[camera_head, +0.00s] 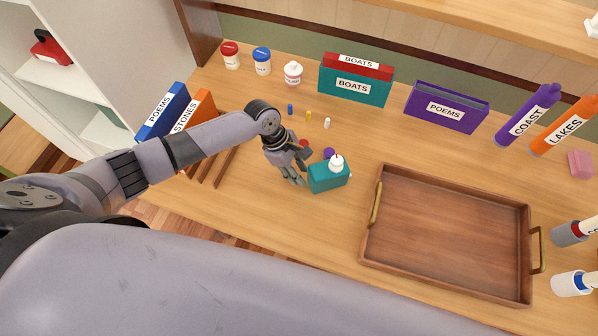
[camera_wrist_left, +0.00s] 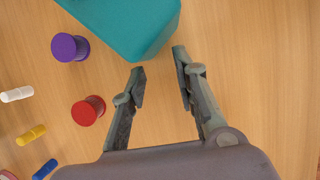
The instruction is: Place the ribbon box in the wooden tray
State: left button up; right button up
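A small teal box (camera_head: 328,178), the only thing here that fits the ribbon box, stands on the table left of the wooden tray; I see no label on it. My left gripper (camera_head: 303,181) is just left of the box. In the left wrist view the gripper (camera_wrist_left: 159,62) is open with nothing between its fingers, and the box (camera_wrist_left: 125,18) lies just beyond the fingertips. The wooden tray (camera_head: 447,282) is empty, with brass handles. My right gripper is not in view.
A purple spool (camera_wrist_left: 70,47) and a red spool (camera_wrist_left: 88,110) stand beside the box. Small coloured pegs (camera_head: 309,116) lie behind. Books (camera_head: 355,85), jars (camera_head: 262,60) and a purple box (camera_head: 446,108) line the back. Bare table lies between box and tray.

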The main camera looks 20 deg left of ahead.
pick_arm(q)
jog(key=o, duration=1)
